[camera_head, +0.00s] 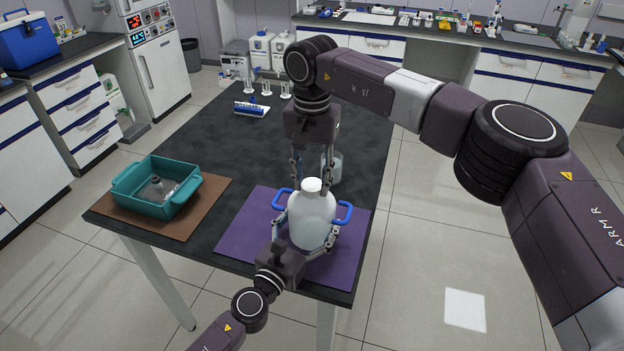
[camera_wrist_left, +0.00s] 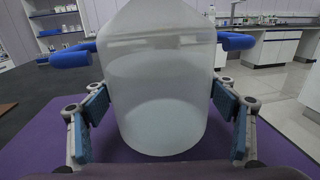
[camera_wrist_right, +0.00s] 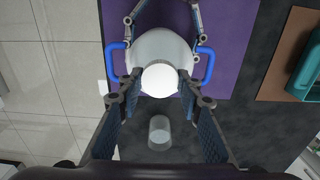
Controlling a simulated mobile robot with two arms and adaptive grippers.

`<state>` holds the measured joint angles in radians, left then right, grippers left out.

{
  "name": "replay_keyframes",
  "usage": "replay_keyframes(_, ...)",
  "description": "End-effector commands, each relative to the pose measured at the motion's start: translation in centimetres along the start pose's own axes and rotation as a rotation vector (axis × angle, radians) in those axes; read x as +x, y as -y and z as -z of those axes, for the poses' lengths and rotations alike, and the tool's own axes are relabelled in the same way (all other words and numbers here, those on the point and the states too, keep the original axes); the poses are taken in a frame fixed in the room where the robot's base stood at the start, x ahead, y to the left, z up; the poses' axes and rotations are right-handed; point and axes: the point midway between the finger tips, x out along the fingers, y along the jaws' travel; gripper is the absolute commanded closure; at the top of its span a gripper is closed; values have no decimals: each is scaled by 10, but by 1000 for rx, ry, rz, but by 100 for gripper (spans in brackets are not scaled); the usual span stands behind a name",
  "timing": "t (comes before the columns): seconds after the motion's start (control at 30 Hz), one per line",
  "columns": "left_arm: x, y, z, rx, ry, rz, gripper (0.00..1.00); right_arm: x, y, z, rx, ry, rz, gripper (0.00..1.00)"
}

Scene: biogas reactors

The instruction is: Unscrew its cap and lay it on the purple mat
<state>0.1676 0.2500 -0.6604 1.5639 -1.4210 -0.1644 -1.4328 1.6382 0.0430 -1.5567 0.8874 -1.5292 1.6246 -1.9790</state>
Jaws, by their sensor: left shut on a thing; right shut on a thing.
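A white translucent bottle (camera_head: 311,218) with two blue side handles stands upright on the purple mat (camera_head: 241,238). Its white cap (camera_head: 312,185) is on the neck; it shows in the right wrist view (camera_wrist_right: 160,80) between the fingers. My right gripper (camera_head: 312,178) comes from above and is shut on the cap. My left gripper (camera_head: 310,237) comes from the near side, shut around the bottle's body. In the left wrist view its pads flank the bottle (camera_wrist_left: 160,100), which holds a pale liquid.
A clear beaker (camera_head: 332,167) stands just behind the mat. A teal tub (camera_head: 185,201) sits on a brown mat (camera_head: 207,212) at left. A blue rack (camera_head: 251,108) and small glassware are at the table's far end. The mat is bare left of the bottle.

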Motion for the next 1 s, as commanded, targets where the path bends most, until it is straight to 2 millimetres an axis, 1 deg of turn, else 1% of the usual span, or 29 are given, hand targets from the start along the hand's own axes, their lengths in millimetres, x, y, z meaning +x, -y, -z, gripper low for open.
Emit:
replay_keyframes(0.7,0,-1,1,2,-1,-1,89,-22,0,1,1,-2,1,96)
replay_keyframes(1.0,0,-1,1,2,-1,-1,89,-22,0,0,1,0,0,96)
